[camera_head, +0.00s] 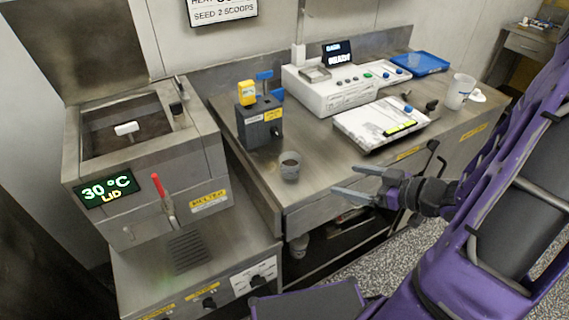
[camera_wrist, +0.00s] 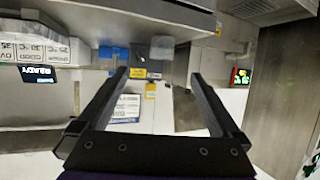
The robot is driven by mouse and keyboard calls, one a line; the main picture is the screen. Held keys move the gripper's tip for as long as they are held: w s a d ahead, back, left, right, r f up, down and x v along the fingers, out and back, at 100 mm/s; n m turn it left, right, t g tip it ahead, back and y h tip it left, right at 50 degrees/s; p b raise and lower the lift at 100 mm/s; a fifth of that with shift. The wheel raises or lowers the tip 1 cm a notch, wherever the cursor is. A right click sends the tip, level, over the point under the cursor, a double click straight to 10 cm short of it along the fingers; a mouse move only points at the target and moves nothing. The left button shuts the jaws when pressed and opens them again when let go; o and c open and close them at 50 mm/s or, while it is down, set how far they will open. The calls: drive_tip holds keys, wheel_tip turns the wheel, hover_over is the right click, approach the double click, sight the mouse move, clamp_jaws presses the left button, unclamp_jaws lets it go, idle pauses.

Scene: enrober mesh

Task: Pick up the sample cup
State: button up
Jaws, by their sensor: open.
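A small translucent cup (camera_head: 290,166) with dark contents stands upright near the front left edge of the steel bench (camera_head: 325,172). It looks like the sample cup. It also shows in the wrist view (camera_wrist: 162,48), beyond and between my fingers. My gripper (camera_head: 347,180) is open and empty, with its fingers pointing left toward the cup. It is to the right of the cup and apart from it, by the bench's front edge.
A grey box (camera_head: 259,131) with yellow and blue items stands behind the cup. A white machine (camera_head: 330,95), a flat white device (camera_head: 375,125) and a larger cup (camera_head: 459,92) are farther right. A steel melter (camera_head: 150,170) with a red-handled lever stands left.

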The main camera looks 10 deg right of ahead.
drive_tip(key=b, duration=0.2)
approach(298, 171)
drive_tip(key=x, duration=0.5)
drive_tip(key=shift+w+d, duration=0.1)
drive_tip(key=shift+w, duration=0.25)
drive_tip(key=x, duration=0.2)
drive_tip(key=b+x, duration=0.1)
drive_tip(key=x, duration=0.1)
drive_tip(key=shift+s+a+f, duration=0.15)
drive_tip(key=shift+a+f, duration=0.1)
drive_tip(key=shift+f, duration=0.05)
drive_tip(key=shift+w+a+f, duration=0.15)
drive_tip(key=shift+w+a, duration=0.05)
drive_tip(key=shift+w, duration=0.15)
drive_tip(key=c, duration=1.5)
